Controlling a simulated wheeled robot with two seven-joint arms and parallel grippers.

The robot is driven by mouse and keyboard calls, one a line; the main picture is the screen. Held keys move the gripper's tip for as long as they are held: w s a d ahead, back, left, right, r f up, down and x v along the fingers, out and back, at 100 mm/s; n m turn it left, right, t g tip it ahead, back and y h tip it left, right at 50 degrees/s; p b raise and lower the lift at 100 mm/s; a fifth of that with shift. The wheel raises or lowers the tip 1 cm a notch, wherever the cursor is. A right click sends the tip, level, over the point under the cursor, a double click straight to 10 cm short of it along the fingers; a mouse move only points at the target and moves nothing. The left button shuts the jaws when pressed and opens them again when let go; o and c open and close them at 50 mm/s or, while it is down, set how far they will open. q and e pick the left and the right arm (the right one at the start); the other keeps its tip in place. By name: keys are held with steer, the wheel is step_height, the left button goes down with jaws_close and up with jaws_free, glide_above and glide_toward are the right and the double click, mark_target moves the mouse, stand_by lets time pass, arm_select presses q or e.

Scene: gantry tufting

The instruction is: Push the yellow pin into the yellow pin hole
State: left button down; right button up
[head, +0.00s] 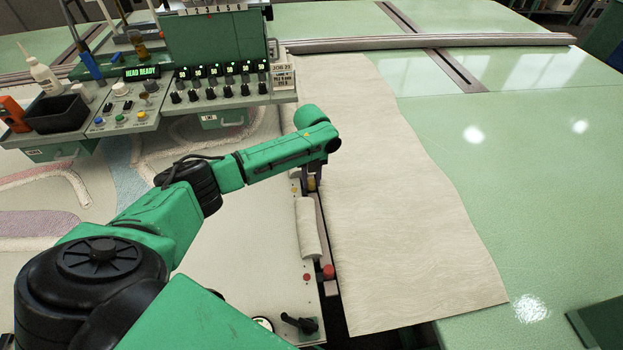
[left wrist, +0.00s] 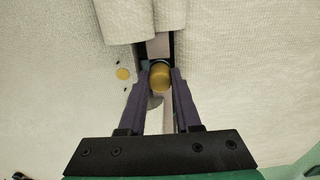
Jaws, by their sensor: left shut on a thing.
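The yellow pin (left wrist: 160,77) shows in the left wrist view as a round yellow head between my left gripper's two dark fingers (left wrist: 160,90). The gripper is shut on it, over a narrow slot (left wrist: 160,45) between the pale cloth areas. In the head view the yellow pin (head: 311,185) is a small patch under my left gripper (head: 314,179), at the strip's far end. A flat yellow dot (left wrist: 123,74) lies on the pale surface left of the pin. The yellow pin hole itself is hidden, so I cannot tell how deep the pin sits. My right gripper is out of view.
A red pin (head: 328,271) stands nearer along the strip, beside a red dot (head: 306,277). A rolled cloth (head: 308,228) lies between the pins. A black-handled lever (head: 299,323) is at the front.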

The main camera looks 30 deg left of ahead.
arm_select(q)
steer(key=shift+f, duration=0.1)
steer(key=c, duration=0.5)
jaws_free()
step_height(320, 180, up, 15)
steer(key=shift+f+b, duration=0.2)
steer(key=shift+b, duration=0.8)
